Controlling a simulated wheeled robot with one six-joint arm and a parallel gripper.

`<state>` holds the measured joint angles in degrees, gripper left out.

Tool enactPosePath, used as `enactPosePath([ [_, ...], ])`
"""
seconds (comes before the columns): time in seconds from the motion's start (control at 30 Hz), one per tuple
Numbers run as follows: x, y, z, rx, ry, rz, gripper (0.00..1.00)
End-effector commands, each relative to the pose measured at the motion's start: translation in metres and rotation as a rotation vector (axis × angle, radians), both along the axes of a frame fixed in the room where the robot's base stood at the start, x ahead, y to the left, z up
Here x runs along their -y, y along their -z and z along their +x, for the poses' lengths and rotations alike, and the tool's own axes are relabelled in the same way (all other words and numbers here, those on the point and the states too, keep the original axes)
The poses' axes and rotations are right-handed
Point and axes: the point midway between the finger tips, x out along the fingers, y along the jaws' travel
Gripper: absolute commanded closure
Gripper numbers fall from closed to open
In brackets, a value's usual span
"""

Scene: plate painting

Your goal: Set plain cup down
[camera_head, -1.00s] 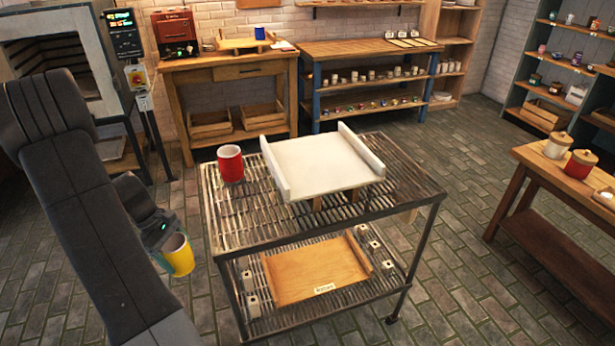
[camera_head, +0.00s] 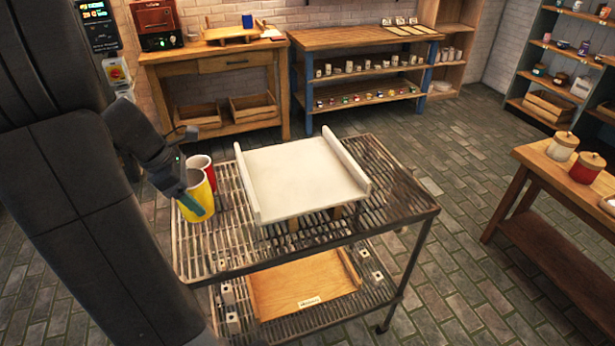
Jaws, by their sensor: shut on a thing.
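My gripper (camera_head: 188,196) is shut on a yellow cup (camera_head: 203,186) with a teal finger or band across its lower front. The cup looks upright and plain on the side that shows. It is over the left end of the metal rack cart (camera_head: 240,262); I cannot tell whether its base touches the slats. A red cup (camera_head: 200,161) stands on the cart just behind the yellow cup and is partly hidden by it. A white tray with raised sides (camera_head: 300,175) stands on the cart to the right of both cups.
A wooden tray (camera_head: 300,285) lies on the cart's lower shelf. A strip of bare slats is free between the cups and the white tray and along the cart's front. A wooden table with lidded jars (camera_head: 561,147) stands at the right.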

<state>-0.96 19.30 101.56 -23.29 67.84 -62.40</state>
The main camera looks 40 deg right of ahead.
Motion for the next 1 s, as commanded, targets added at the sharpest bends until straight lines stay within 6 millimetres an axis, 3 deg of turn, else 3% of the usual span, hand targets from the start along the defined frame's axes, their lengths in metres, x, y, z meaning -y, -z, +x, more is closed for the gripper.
enactPosePath([
  [0.23, 0.000, 0.003, -0.001, -0.001, -0.003, -0.001, 0.60],
  [0.5, 0.000, 0.050, -0.001, -0.004, -0.002, 0.000, 0.60],
  [1.0, 0.000, 0.100, -0.001, -0.002, -0.001, 0.000, 0.60],
])
